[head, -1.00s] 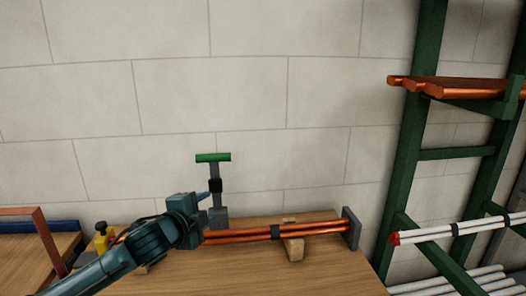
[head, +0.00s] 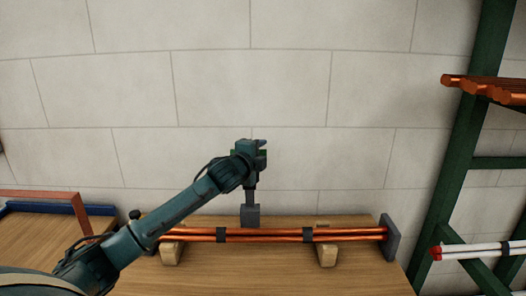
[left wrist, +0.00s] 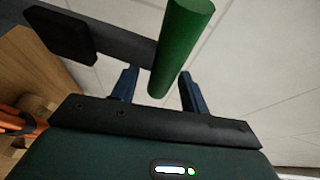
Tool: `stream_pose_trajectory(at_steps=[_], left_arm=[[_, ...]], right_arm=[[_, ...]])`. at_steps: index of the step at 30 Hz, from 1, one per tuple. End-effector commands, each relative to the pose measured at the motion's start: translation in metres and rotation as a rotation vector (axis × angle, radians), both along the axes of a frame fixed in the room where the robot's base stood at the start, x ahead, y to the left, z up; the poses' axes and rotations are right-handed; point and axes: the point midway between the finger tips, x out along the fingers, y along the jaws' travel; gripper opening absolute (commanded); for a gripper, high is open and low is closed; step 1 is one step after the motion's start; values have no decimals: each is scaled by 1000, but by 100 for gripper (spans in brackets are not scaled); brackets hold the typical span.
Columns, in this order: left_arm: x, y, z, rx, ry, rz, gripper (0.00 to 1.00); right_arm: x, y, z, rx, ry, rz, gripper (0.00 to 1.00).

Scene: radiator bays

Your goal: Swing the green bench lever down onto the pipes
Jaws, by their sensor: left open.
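The green lever handle (left wrist: 182,40) lies between the two blue fingers of my open left gripper (left wrist: 157,76) in the left wrist view, with gaps at its sides. In the head view my left gripper (head: 262,146) is at the top of the upright lever and hides most of the handle. The lever's dark arm rises from a grey base block (head: 250,215) behind the pipes. The copper pipes (head: 270,235) lie across wooden blocks on the bench, with dark bands around them. My right gripper is not in view.
The wooden bench (head: 240,275) is clear in front of the pipes. A grey end plate (head: 390,238) stands at their right end. A green rack (head: 465,150) with copper bars stands at the right. A blue-edged table (head: 45,235) is at the left.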

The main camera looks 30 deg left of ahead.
Motion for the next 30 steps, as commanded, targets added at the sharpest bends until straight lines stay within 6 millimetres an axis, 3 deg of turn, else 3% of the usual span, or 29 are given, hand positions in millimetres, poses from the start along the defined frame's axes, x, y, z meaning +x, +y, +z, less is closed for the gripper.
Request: stream_pose_trajectory(at_steps=[6, 17, 30], left_arm=[[18, 3, -3, -1, 1, 1, 45], [21, 3, -4, 0, 0, 0, 44], [20, 3, -4, 0, 1, 0, 8]], right_arm=[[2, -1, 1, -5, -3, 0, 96], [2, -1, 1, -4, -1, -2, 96], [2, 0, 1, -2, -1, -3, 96]])
